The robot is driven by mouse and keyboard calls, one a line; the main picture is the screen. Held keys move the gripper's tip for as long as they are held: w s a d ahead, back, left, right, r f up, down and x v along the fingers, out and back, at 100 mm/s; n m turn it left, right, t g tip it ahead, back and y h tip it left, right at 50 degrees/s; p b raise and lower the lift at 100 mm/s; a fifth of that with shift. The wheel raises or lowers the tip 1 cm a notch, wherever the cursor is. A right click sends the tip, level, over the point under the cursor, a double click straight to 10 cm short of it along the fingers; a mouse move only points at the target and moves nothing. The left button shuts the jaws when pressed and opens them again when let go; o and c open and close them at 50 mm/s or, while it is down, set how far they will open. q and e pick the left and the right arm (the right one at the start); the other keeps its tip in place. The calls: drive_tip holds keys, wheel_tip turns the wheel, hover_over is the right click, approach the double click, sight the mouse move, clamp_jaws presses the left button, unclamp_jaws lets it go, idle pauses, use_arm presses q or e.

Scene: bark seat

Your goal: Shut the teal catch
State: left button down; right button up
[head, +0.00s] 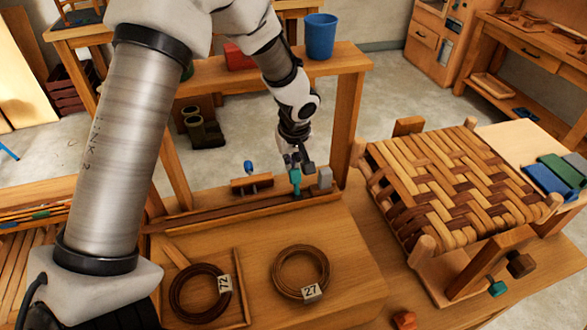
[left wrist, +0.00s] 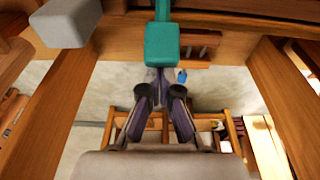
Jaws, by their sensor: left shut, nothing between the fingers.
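The teal catch (head: 295,180) stands at the back edge of the workbench, near the right end of a long wooden rail. In the left wrist view the teal catch (left wrist: 162,44) shows as a block on a narrow stem. My left gripper (head: 296,160) is right at the catch in the head view, shut and empty. In the left wrist view my left gripper's fingertips (left wrist: 160,84) lie just below the teal block in the picture; I cannot tell whether they touch it. My right gripper is not in view.
A grey block (head: 325,178) stands just right of the catch. A small wooden piece with a blue knob (head: 249,167) is to its left. Two coils (head: 301,272) lie on the bench in front. A woven seat (head: 450,185) stands at the right.

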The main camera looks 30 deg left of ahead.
sight(296, 180)
use_arm(q)
drive_tip(key=shift+s+d+b, duration=0.4)
drive_tip(key=shift+s+d, duration=0.4)
drive_tip(key=shift+d, duration=0.15)
drive_tip(key=shift+s+d, duration=0.65)
drive_tip(key=shift+d, duration=0.2)
drive_tip(key=r+p, duration=0.3)
drive_tip(key=r, duration=0.2)
drive_tip(key=w+a+r+p, duration=0.1)
drive_tip(key=r+p, duration=0.1)
drive_tip(key=r, duration=0.1)
drive_tip(key=shift+a+r+p, duration=0.1)
drive_tip(key=shift+p, duration=0.2)
